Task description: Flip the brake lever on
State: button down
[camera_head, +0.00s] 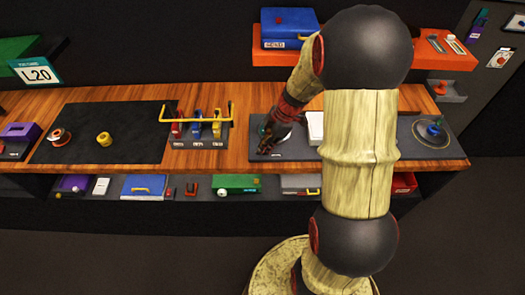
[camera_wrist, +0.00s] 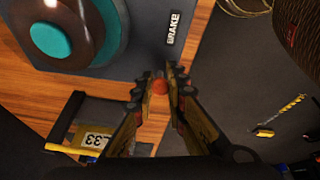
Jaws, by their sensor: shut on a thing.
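The trackball panel (camera_wrist: 150,55) is a grey plate with a large brown ring and teal disc (camera_wrist: 62,40) at the upper left of the wrist view. A white BRAKE label (camera_wrist: 174,28) is near its edge. A small round orange-red knob (camera_wrist: 160,88), seemingly the brake lever's end, sits between my fingertips. The rest of the lever is hidden. My gripper (camera_wrist: 160,90) is shut on this knob. In the head view my gripper (camera_head: 265,146) is low at the panel's left front; the lever is too small to tell there.
The wooden counter (camera_head: 240,148) holds a yellow-barred block of coloured levers (camera_head: 197,128) to the left and a white box (camera_head: 316,128) close to my arm. A black mat (camera_head: 80,146) lies farther left. A lower shelf with several items runs beneath the counter edge.

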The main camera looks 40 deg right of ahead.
jog(key=shift+w+d+r, duration=0.1)
jog(key=shift+d+r, duration=0.05)
jog(key=shift+r, duration=0.05)
dwell(0.4)
jog(key=c, duration=1.8)
grip_release()
jog(key=shift+f, duration=0.1)
jog(key=v, duration=1.2)
